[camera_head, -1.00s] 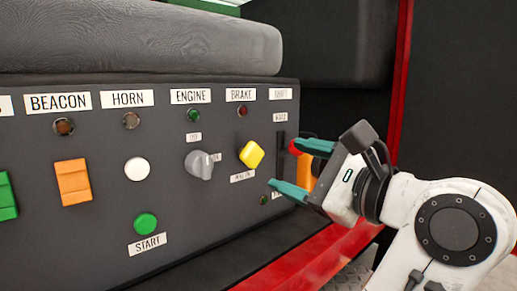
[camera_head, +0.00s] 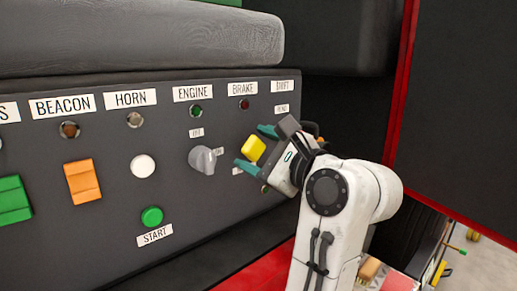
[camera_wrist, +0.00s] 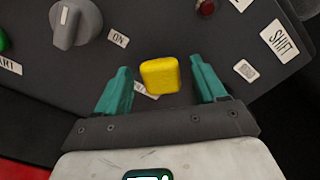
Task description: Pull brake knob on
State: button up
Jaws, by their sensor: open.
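The yellow brake knob (camera_head: 253,149) sits on the dark control panel below the BRAKE label (camera_head: 242,88). My gripper (camera_head: 255,147) is at the knob with its teal fingers spread, one above right and one below left of it. In the wrist view the knob (camera_wrist: 160,76) lies between the two open fingers (camera_wrist: 160,85), with a gap on both sides. The brake lamp (camera_head: 244,104) above the knob looks dark red. The gripper partly covers a small label under the knob.
The grey engine switch (camera_head: 205,160) is close to the left of the lower finger. The SHIFT label (camera_head: 283,86) is up and to the right, and its control is mostly hidden behind my gripper. A grey padded ledge (camera_head: 140,35) overhangs the panel.

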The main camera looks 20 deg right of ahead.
grip_shut()
dwell(0.6)
